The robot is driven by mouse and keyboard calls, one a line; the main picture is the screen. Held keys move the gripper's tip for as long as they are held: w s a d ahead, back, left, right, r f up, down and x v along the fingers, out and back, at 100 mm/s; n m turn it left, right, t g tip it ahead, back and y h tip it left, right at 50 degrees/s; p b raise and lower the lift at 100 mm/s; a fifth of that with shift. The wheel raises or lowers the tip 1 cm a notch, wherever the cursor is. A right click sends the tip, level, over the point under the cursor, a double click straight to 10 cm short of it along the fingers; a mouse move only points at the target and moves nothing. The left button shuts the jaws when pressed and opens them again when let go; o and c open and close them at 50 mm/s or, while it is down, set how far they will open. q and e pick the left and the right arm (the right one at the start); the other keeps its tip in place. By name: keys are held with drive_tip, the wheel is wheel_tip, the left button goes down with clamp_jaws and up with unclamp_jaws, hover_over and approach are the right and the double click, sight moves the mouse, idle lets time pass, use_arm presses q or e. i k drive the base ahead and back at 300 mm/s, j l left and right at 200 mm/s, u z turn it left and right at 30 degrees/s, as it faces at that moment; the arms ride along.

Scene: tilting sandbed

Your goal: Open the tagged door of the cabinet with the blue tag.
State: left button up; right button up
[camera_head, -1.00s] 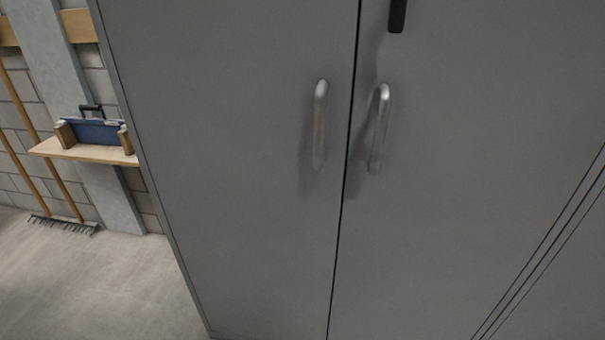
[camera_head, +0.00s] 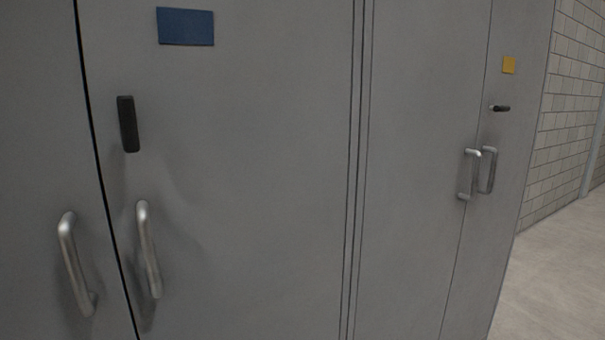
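A grey cabinet fills the left and middle of the head view. Its right-hand door (camera_head: 255,170) carries a blue tag (camera_head: 186,27) near the top of the picture. Below the tag, a black upright latch (camera_head: 128,124) sits near the door's left edge. Under the latch is a silver bar handle (camera_head: 148,250). The neighbouring left door (camera_head: 35,130) has its own silver handle (camera_head: 75,265). A dark narrow seam runs between the two doors, and both look closed. Neither of my grippers is in view.
A second grey cabinet (camera_head: 415,110) stands to the right, with a yellow tag (camera_head: 509,65), a black latch (camera_head: 501,108) lying level and two silver handles (camera_head: 482,171). Beyond it are a block wall (camera_head: 570,100) and open concrete floor (camera_head: 555,270).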

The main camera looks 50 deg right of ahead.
sight(228, 218)
drive_tip(key=z, duration=1.1)
